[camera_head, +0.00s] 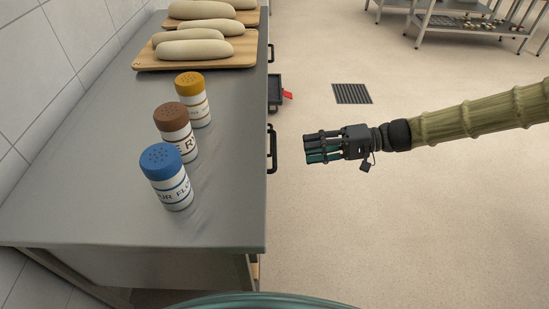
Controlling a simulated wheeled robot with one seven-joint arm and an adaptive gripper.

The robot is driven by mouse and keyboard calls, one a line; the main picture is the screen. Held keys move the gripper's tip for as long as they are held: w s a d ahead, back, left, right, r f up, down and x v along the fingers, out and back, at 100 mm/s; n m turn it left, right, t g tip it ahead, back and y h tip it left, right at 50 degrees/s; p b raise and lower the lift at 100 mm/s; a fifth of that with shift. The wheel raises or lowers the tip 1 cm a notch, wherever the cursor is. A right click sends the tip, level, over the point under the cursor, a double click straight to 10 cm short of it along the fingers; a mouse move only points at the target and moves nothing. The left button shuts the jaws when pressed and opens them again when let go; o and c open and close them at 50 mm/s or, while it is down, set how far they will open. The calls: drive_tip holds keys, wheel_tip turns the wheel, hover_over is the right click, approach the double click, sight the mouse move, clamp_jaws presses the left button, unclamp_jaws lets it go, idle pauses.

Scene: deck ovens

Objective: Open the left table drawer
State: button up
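A steel table (70,200) runs along the left wall. Its drawer front faces right and is mostly hidden below the table edge. A black bar handle (272,148) sticks out from that side at mid-length, and a second black handle (271,53) shows further back. The drawer at the nearer handle looks shut, as nothing juts out there except the handle. My gripper (306,148) is to the right of the nearer handle, apart from it, with its fingers pointing left toward it. I see nothing in its fingers; their spread is unclear.
Three shakers, with blue (160,160), brown (171,117) and yellow (189,84) lids, stand on the table. Loaves lie on wooden boards (145,66) behind. A dark box-like thing (275,92) with a red part juts out between the handles. The floor around my gripper is clear.

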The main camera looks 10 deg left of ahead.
sight(275, 153)
drive_tip(key=x, duration=1)
drive_tip(key=shift+s+a+f, duration=0.1)
drive_tip(key=shift+a+f, duration=0.05)
drive_tip(key=shift+a, duration=0.15)
clamp_jaws()
